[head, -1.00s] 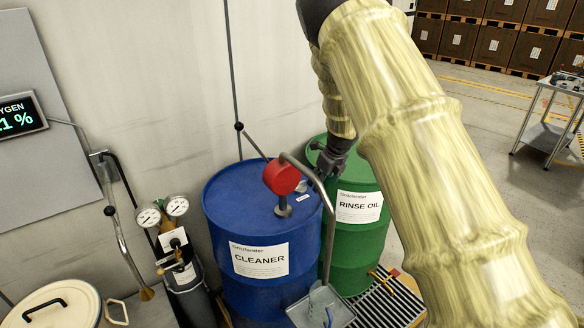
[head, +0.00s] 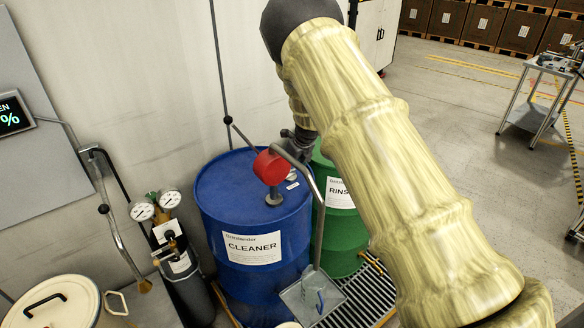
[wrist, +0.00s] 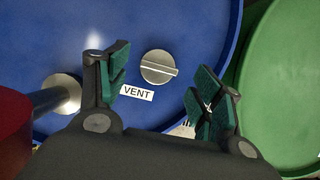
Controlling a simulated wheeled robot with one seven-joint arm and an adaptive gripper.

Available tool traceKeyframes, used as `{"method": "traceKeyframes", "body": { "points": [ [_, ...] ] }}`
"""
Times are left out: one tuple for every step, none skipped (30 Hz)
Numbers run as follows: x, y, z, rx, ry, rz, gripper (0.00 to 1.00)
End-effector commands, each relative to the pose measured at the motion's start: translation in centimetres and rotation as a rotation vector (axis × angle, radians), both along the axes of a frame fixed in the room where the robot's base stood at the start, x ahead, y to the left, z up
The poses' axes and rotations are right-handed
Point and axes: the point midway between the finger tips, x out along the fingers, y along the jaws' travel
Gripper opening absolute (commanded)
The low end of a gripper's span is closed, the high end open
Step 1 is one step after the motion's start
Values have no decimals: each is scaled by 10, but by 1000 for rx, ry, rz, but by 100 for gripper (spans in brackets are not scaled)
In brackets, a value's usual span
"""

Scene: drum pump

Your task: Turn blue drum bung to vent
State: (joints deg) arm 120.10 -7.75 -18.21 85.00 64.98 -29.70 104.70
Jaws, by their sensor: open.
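The blue drum (head: 225,185) labelled CLEANER stands at the centre left in the head view. Its top fills much of the wrist view (wrist: 200,25). The bung (wrist: 158,67) is a round metal cap with a raised bar across it, set in the drum top above a VENT label (wrist: 137,92). My gripper (wrist: 162,82) is open and empty, its green-padded fingers on either side of the bung and label in the picture. I cannot tell its height above the bung. In the head view my arm partly hides the gripper (head: 298,140).
A red pump head (head: 271,167) with a bent pipe rises from the blue drum beside my gripper. A green drum (head: 340,222) stands close on the right. A gas cylinder with gauges (head: 170,200) stands left. A grating (head: 350,300) lies in front. Open floor lies far right.

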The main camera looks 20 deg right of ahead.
Motion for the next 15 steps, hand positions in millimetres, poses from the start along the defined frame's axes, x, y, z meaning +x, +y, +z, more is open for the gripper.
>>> {"method": "traceKeyframes", "body": {
  "points": [
    [2, 1, -4, 1, 1, 0, 66],
    [3, 1, -6, 1, 1, -1, 66],
    [4, 1, -10, 1, 1, -1, 66],
    [5, 1, -13, 1, 1, -1, 66],
    [6, 2, -15, 1, 1, 0, 66],
    [7, 2, -17, 0, 1, 0, 66],
    [8, 2, -19, 0, 0, 0, 66],
    [8, 2, -20, 0, 0, 0, 66],
    [8, 2, -22, 0, 1, 0, 66],
    [9, 2, -24, 0, 1, 0, 66],
    [9, 2, -25, 0, 1, -1, 66],
    [9, 2, -26, 0, 1, -1, 66],
    [10, 2, -26, 0, 1, -1, 66],
    [10, 2, -27, 0, 0, -1, 66],
    [10, 2, -27, 0, 0, -1, 66]
  ]
}}
